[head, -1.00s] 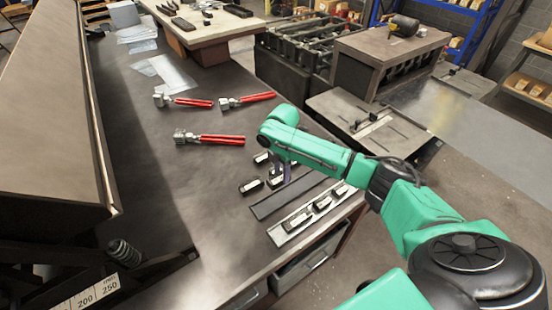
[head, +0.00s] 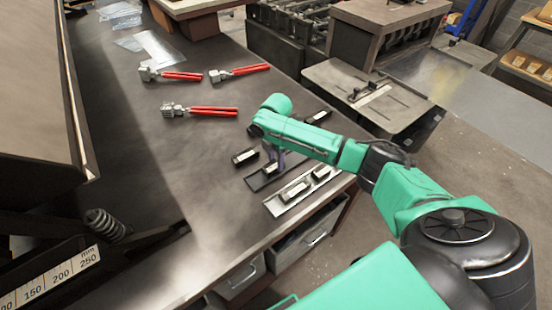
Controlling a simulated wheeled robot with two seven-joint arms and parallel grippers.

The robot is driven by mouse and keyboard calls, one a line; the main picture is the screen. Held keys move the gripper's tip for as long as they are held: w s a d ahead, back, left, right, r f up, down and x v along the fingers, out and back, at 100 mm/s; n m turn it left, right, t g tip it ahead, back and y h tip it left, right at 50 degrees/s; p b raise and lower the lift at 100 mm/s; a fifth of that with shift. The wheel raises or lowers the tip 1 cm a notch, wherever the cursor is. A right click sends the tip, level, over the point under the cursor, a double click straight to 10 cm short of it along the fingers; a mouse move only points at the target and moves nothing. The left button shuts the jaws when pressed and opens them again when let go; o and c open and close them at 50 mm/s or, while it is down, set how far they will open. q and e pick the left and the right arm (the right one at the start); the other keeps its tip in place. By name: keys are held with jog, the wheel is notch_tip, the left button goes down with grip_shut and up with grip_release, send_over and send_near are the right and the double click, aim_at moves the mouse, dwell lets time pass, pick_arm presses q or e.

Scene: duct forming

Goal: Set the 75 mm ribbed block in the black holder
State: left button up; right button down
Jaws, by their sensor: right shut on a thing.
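My right gripper (head: 278,161) points down at the bench, its fingers partly hidden by its own arm. It is shut on a small dark block with a pale top (head: 270,168), which is at the black holder strip (head: 259,181). I cannot tell whether the block is seated in the strip or just above it. Another dark block (head: 245,157) lies on the bench left of the gripper, and one more (head: 318,117) lies beyond the arm. Size marks and ribs are too small to read. My left gripper is not in view.
A light grey strip (head: 282,204) holding two dark blocks lies in front, near the bench edge. Several red-handled tools (head: 214,111) lie further back. A scale (head: 62,272) and spring (head: 104,224) are at lower left. The bench (head: 185,190) left of the blocks is clear.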

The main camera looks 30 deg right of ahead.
jog(key=shift+c, duration=1.7)
grip_release()
